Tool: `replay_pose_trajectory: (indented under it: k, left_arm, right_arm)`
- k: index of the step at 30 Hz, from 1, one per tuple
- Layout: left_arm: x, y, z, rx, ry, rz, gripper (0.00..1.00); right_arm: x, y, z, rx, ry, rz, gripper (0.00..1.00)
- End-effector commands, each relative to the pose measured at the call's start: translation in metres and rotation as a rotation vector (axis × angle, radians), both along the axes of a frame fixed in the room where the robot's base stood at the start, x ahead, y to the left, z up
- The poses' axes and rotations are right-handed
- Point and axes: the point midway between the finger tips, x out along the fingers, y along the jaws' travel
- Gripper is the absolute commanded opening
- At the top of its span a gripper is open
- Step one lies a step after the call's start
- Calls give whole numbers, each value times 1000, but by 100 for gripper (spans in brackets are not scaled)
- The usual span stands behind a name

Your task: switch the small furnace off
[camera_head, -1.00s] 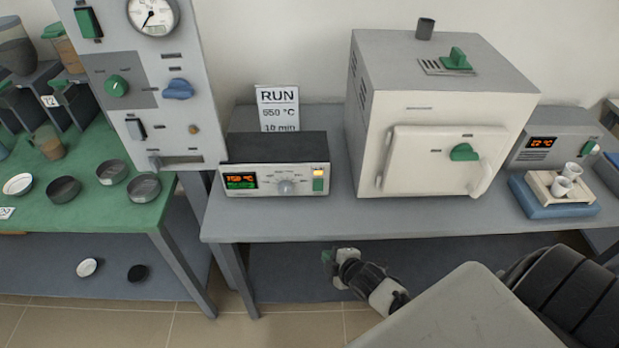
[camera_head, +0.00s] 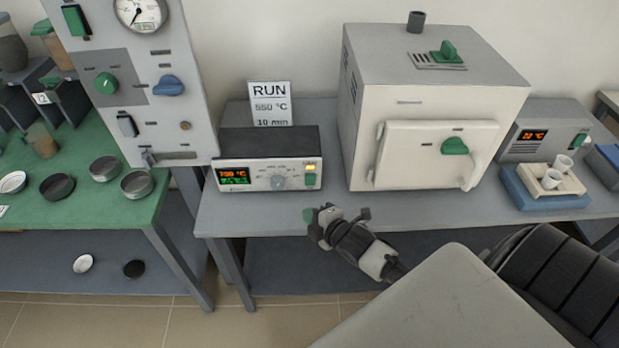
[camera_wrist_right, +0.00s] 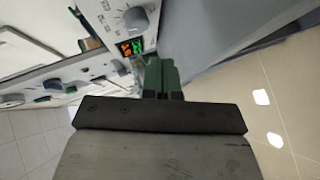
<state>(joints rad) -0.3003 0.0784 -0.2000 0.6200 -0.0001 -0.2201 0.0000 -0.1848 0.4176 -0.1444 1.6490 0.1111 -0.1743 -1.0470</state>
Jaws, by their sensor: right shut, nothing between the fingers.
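A control box (camera_head: 268,142) with a black top stands on the grey bench. Its front has a display (camera_head: 233,176) with orange and green digits, a grey knob (camera_head: 278,182) and a green rocker switch (camera_head: 310,180) below a lit amber lamp. A white furnace (camera_head: 435,104), its door closed with a green knob, stands to its right. My right gripper (camera_head: 312,219) is shut and empty, in front of the bench edge and below the switch, apart from it. In the right wrist view its green fingertips (camera_wrist_right: 160,75) are together, with the display (camera_wrist_right: 131,47) beyond. My left gripper is not in view.
A RUN sign (camera_head: 271,103) stands behind the control box. A tall grey panel (camera_head: 165,90) with a gauge is at left. At right are a grey unit (camera_head: 546,125) reading about 22 °C and a blue tray (camera_head: 530,198) with white cups. The bench front is clear.

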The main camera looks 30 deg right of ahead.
Motion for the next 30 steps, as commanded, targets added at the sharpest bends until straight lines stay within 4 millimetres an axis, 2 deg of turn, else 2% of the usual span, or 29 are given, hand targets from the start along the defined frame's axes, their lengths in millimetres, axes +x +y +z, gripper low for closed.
replay_pose_trajectory:
  k: [9, 15, 21, 30]
  left_arm:
    - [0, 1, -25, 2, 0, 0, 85]
    - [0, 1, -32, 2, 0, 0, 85]
    - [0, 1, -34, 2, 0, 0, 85]
    - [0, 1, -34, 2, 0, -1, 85]
  right_arm:
    - [38, -24, 2, -4, -2, 0, 0]
    - [57, -35, 6, -3, 0, 1, 0]
    - [66, -41, 9, -1, 0, -1, 0]
    - [67, -42, 9, 0, 1, -1, 0]
